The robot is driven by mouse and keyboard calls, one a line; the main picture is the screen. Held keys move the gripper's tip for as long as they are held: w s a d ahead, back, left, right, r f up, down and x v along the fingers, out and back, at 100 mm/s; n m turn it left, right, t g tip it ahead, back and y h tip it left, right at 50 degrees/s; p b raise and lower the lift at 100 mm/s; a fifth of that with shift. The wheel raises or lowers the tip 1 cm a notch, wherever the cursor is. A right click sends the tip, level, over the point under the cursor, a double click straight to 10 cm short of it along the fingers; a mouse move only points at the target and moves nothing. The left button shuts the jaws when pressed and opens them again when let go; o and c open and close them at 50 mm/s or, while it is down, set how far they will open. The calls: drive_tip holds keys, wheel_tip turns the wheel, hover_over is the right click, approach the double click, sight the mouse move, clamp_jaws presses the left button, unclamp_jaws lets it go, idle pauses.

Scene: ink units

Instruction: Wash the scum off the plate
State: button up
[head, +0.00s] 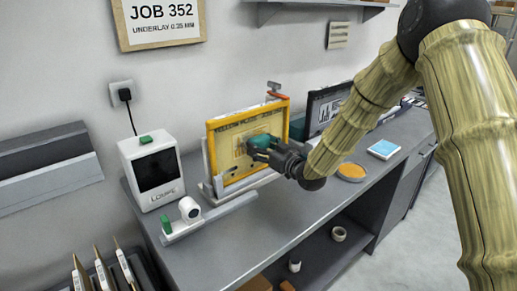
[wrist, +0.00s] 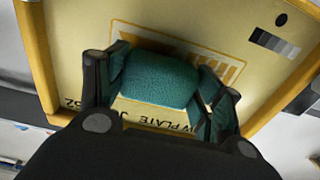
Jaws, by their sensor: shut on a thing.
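The plate (head: 228,168) is a pale yellow panel in an orange-yellow frame, standing nearly upright on a stand on the bench. It also fills much of the wrist view (wrist: 75,40), with upside-down lettering, a striped block and a grey step scale. My gripper (head: 268,152) is in front of the plate's face. In the wrist view its fingers (wrist: 160,85) are shut on a green sponge (wrist: 160,78). The sponge is at the plate's printed middle, close against it; whether it touches I cannot tell. It hides part of the print. I cannot make out scum clearly.
A white box with a dark screen (head: 156,170) stands left of the plate. A rail with a white round part (head: 189,208) lies in front. To the right are an orange dish (head: 351,171), a blue-topped box (head: 384,148) and a dark framed panel (head: 322,106).

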sight(234, 146)
drive_tip(key=shift+w+d+b, duration=0.15)
drive_tip(key=shift+w+d, duration=0.65)
drive_tip(key=shift+d, duration=0.25)
drive_tip(key=shift+w+d+b, duration=0.15)
drive_tip(key=shift+w+d, duration=0.6)
drive_tip(key=shift+d, duration=0.3)
drive_tip(key=shift+s+a+b, duration=0.4)
drive_tip(key=shift+s+a, duration=0.95)
drive_tip(key=shift+a, duration=0.55)
drive_tip(key=shift+s+a+b, duration=0.45)
drive_tip(key=shift+s+a, duration=0.9)
drive_tip(key=shift+a, duration=0.55)
drive_tip(key=shift+s+a+b, duration=0.4)
drive_tip(key=shift+s+a, duration=0.95)
drive_tip(key=shift+a, duration=0.55)
drive_tip(key=shift+s+r+p, duration=0.1)
drive_tip(key=shift+r+p, duration=0.25)
drive_tip(key=shift+r, duration=0.4)
drive_tip(key=shift+w+d, duration=0.7)
drive_tip(key=shift+d, duration=0.3)
drive_tip(key=shift+w+d, duration=0.7)
drive_tip(key=shift+d, duration=0.25)
drive_tip(key=shift+w+d, duration=0.7)
drive_tip(key=shift+d, duration=0.3)
drive_tip(key=shift+w, duration=0.1)
drive_tip(key=w+d, duration=0.4)
drive_tip(key=d, duration=0.1)
drive_tip(key=shift+d, duration=0.2)
